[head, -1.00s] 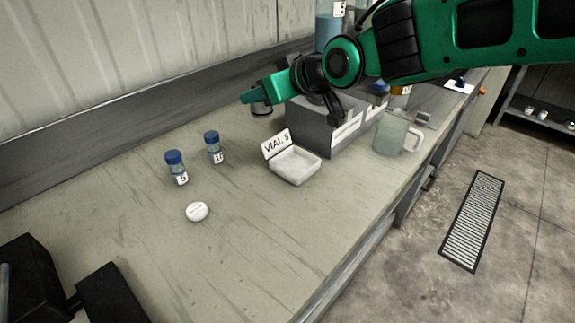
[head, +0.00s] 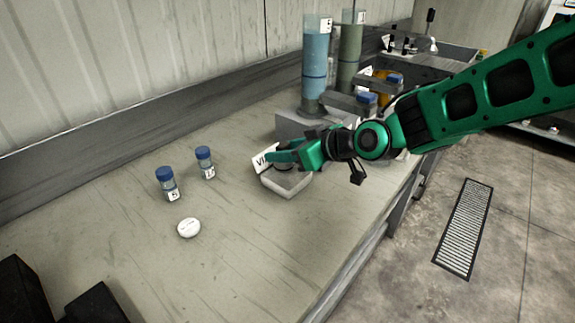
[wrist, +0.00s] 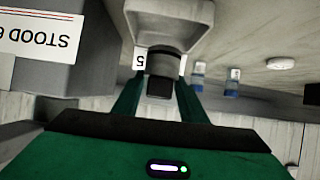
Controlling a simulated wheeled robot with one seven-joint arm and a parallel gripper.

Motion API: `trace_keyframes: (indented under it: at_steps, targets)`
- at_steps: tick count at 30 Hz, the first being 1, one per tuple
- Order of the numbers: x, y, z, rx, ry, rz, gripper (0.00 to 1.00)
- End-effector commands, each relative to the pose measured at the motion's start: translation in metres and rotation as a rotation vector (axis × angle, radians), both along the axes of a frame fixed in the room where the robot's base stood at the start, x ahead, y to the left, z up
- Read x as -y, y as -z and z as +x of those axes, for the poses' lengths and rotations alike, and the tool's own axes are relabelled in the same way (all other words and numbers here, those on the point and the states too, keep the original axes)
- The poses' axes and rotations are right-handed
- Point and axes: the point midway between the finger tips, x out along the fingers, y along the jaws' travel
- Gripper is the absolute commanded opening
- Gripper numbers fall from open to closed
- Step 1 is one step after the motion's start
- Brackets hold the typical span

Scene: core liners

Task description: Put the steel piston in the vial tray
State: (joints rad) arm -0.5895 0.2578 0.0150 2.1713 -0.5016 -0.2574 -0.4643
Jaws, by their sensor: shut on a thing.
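The steel piston, a short dark grey cylinder, shows between my fingertips in the wrist view (wrist: 160,63). My gripper (head: 280,157) is shut on it. In the head view the green fingers hide most of the piston. The vial tray (head: 287,187) is a shallow pale square tray with a white name card (head: 261,161) at its back. My gripper holds the piston over the back part of the tray, near the card. The tray also shows just beyond the piston in the wrist view (wrist: 168,12). I cannot tell whether piston and tray touch.
Two blue-capped vials (head: 167,183) (head: 205,162) and a white round disc (head: 189,228) stand left of the tray. A grey block (head: 300,122) with tall blue and green cylinders (head: 317,60) (head: 349,55) is behind.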

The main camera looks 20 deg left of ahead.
Motion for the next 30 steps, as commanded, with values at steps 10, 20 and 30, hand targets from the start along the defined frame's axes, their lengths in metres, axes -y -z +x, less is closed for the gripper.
trace_keyframes:
  at_steps: [10,20,30]
  targets:
    - [0.005,0.024,0.003,-0.002,-0.001,0.000,0.02]
    - [0.005,0.043,0.004,0.002,-0.001,0.001,0.02]
    - [0.005,0.045,0.003,0.000,-0.001,0.000,0.57]
